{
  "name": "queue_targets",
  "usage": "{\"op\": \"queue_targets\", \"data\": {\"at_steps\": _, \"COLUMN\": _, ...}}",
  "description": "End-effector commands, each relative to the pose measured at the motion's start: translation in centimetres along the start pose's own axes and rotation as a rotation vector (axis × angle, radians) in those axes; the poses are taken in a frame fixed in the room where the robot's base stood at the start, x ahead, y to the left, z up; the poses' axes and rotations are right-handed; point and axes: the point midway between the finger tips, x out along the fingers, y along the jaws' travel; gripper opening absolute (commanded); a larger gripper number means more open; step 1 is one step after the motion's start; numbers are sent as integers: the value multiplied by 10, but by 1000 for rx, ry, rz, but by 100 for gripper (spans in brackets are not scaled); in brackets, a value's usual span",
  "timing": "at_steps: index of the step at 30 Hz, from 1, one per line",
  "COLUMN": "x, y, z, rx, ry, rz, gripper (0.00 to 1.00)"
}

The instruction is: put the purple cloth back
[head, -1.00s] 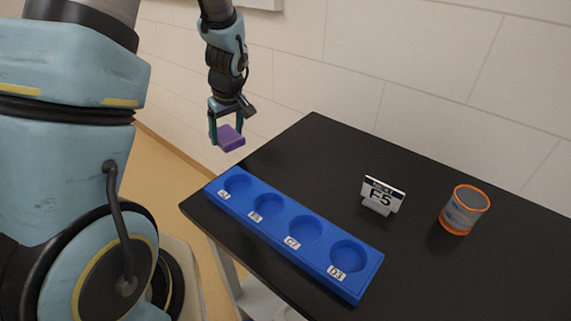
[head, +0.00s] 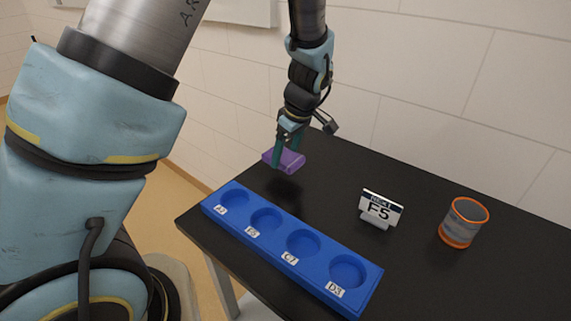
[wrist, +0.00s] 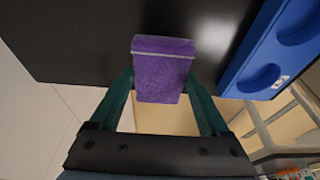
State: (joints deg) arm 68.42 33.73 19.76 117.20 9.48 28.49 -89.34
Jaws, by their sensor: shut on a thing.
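The purple cloth (head: 291,161) is a small folded block. My gripper (head: 284,156) is shut on it and holds it in the air above the far left part of the black table. A dark shadow lies on the table below it. In the wrist view the cloth (wrist: 163,72) sits between the two green fingers (wrist: 163,90), with the tabletop behind it.
A blue tray (head: 328,256) with several empty round wells and labels stands along the table's near left edge. A sign reading F5 (head: 380,209) stands mid-table on the black table (head: 410,270). An orange-rimmed cup (head: 463,222) stands to its right. A wall runs behind.

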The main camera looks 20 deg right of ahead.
Motion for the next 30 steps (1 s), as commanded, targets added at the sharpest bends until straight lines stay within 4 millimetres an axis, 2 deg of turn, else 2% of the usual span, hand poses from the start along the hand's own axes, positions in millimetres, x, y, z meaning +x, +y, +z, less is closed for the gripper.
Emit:
{"op": "queue_targets", "data": {"at_steps": 9, "x": 38, "y": -1, "z": 10, "rx": 1, "ry": 0, "rz": -3, "gripper": 28}}
{"op": "queue_targets", "data": {"at_steps": 21, "x": 45, "y": 0, "z": 12, "rx": 1, "ry": 0, "rz": -1, "gripper": 28}}
{"op": "queue_targets", "data": {"at_steps": 22, "x": 44, "y": 0, "z": 12, "rx": 1, "ry": 0, "rz": 0, "gripper": 82}}
{"op": "queue_targets", "data": {"at_steps": 27, "x": 43, "y": 0, "z": 12, "rx": 1, "ry": 0, "rz": 0, "gripper": 100}}
{"op": "queue_targets", "data": {"at_steps": 30, "x": 43, "y": 0, "z": 12, "rx": 1, "ry": 0, "rz": -1, "gripper": 100}}
